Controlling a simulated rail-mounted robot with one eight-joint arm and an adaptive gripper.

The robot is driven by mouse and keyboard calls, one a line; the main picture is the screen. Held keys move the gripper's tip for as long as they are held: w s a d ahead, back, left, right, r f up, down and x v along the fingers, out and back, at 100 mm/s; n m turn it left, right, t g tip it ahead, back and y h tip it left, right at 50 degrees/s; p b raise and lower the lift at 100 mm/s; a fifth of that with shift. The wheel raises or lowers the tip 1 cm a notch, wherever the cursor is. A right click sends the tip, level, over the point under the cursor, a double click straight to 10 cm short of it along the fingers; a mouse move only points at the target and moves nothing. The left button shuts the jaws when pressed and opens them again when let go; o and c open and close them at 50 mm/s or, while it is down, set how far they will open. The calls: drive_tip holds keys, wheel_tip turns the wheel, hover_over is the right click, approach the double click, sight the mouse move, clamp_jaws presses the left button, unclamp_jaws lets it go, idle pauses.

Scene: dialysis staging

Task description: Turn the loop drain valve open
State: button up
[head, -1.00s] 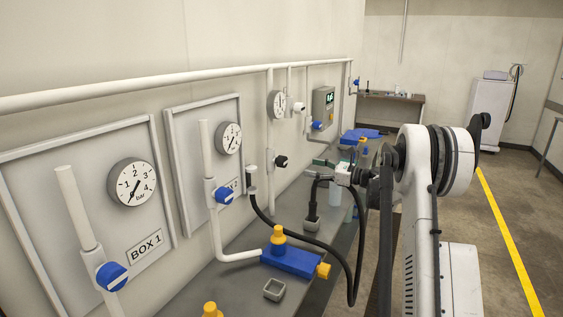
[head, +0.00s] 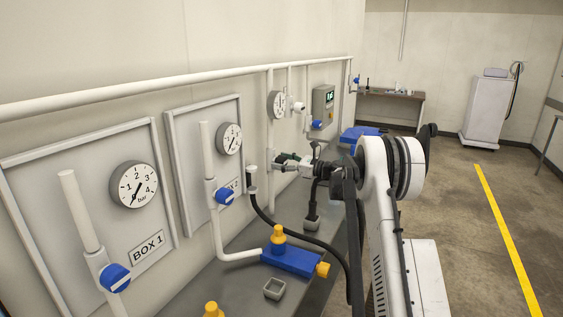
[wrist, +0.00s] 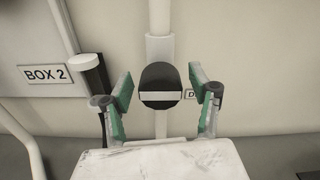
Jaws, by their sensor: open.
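The drain valve is a black round knob (wrist: 160,78) with a white bar running crosswise to its vertical white pipe (wrist: 159,14). A small label starting with "D" (wrist: 190,94) shows beside it, partly hidden by a finger. My gripper (wrist: 160,92) is open, with one green-padded finger on each side of the knob and a visible gap on both sides. In the head view my gripper (head: 287,163) is up at the wall pipe, and it largely hides the knob there.
Blue-handled valves (head: 225,196) sit on nearby pipes. A blue manifold with yellow caps (head: 291,261) and a small grey cup (head: 274,288) are on the bench.

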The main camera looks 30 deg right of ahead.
drive_tip(key=c, duration=1.2)
drive_tip(key=n+b, duration=0.1)
drive_tip(key=n, duration=0.1)
drive_tip(key=n+b, duration=0.1)
drive_tip(key=b, duration=0.1)
drive_tip(key=shift+f+n+b, duration=0.2)
drive_tip(key=shift+n+b, duration=0.1)
drive_tip(key=shift+n, duration=0.1)
drive_tip(key=n+b, duration=0.2)
drive_tip(key=n, duration=0.2)
drive_tip(key=shift+n+b, duration=0.3)
drive_tip(key=shift+b, duration=0.1)
drive_tip(key=n+b, duration=0.2)
drive_tip(key=n, duration=0.2)
drive_tip(key=shift+r+n+b, duration=0.1)
drive_tip(key=shift+n+b, duration=0.6)
drive_tip(key=shift+n, duration=2.1)
